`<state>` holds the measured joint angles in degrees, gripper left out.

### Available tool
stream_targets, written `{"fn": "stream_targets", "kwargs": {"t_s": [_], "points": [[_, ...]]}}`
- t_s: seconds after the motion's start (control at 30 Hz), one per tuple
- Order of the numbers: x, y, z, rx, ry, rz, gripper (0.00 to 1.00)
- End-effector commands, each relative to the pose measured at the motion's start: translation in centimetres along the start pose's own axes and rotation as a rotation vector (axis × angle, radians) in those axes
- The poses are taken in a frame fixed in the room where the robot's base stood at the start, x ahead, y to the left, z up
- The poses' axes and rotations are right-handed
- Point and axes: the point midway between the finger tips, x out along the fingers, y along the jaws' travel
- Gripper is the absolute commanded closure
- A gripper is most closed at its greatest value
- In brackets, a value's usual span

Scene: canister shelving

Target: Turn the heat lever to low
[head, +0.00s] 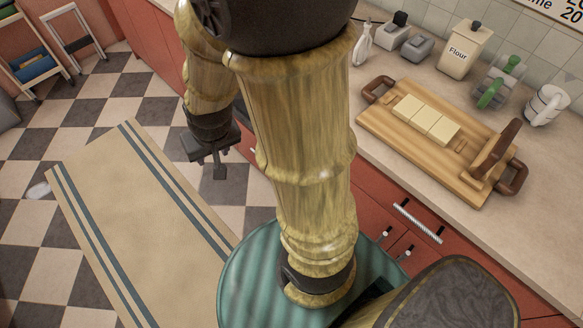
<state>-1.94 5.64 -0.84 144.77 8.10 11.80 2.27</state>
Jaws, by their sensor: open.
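My gripper (214,160) hangs at the end of my arm, left of the arm's thick wooden-looking link. It is dark, points down and is open, with nothing seen between its fingers. It is over the floor, apart from the counter. No heat lever shows in the head view. My arm covers a large middle part of the picture and hides what is behind it.
The counter (380,178) runs along the right over red cabinets (378,215). It holds a wooden board (400,136) with pale blocks (427,119), a Flour canister (464,50) and small items. A striped rug (130,215) lies on the open checkered floor.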

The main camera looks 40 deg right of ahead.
Motion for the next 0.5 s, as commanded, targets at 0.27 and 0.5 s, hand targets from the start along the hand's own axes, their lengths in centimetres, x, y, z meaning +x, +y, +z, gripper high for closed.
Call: {"fn": "stream_targets", "kwargs": {"t_s": [0.27, 0.5], "points": [[14.8, -0.2, -3.4, 0.376, 0.183, 0.017, 0.57], [25.8, 2.9, -4.8, 0.677, 0.386, 0.149, 0.57]]}}
